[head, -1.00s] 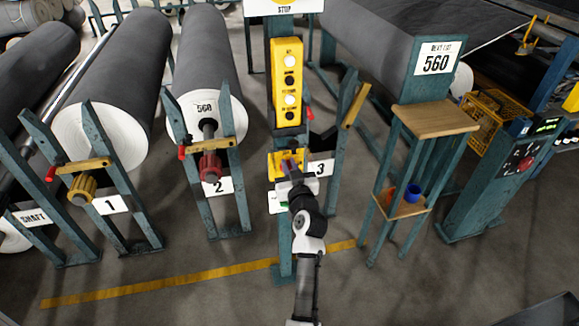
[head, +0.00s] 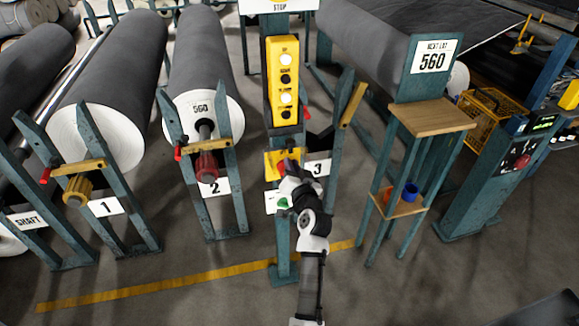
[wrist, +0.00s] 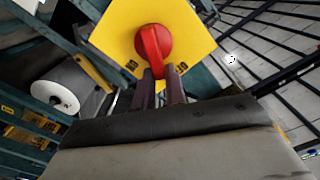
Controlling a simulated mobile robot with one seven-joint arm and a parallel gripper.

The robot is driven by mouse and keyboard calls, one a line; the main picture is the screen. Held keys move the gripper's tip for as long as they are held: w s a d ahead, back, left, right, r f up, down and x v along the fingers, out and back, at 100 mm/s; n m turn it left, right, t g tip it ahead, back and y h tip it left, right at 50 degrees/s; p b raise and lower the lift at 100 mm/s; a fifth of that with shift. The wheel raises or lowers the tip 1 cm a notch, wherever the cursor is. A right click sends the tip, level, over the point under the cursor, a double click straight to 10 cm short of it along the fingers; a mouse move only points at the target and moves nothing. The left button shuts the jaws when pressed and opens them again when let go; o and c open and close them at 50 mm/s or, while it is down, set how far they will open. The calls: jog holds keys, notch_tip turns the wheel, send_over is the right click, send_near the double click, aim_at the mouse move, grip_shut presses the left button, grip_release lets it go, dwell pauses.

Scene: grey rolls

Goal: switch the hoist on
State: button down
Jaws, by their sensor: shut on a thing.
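The hoist switch is a red rotary knob (wrist: 153,45) on a yellow plate (wrist: 115,38), which fills the upper middle of the wrist view. In the head view the yellow switch box (head: 270,160) is on the teal post below the yellow push-button panel (head: 285,75). My gripper (wrist: 160,84) is shut on the lower end of the red knob, with one dark finger on each side. In the wrist view the knob leans slightly from vertical on a tilted plate. In the head view my gripper (head: 287,167) partly hides the knob.
Rolls on stands 1 and 2 are at left. A wooden-topped stand (head: 432,117) with a blue cup (head: 411,190) is at right. The floor before the yellow line (head: 215,275) looks clear.

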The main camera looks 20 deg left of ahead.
jog(key=shift+w+d+f+m+p, duration=0.15)
jog(key=shift+d+f+m+p, duration=0.25)
jog(key=shift+m, duration=1.55)
jog(key=shift+w+d+f+m+p, duration=0.15)
jog(key=shift+f+m, duration=0.4)
jog(key=shift+m, duration=1.45)
jog(key=shift+w+d+f+m+p, duration=0.15)
jog(key=shift+f+m+p, duration=0.25)
jog(key=shift+m, duration=1.55)
jog(key=shift+f, duration=0.15)
jog(key=c, duration=1.4)
grip_release()
jog(key=shift+c, duration=0.2)
jog(key=b+v, duration=0.3)
jog(key=v, duration=1)
jog(key=shift+s+d, duration=0.25)
jog(key=shift+s, duration=0.1)
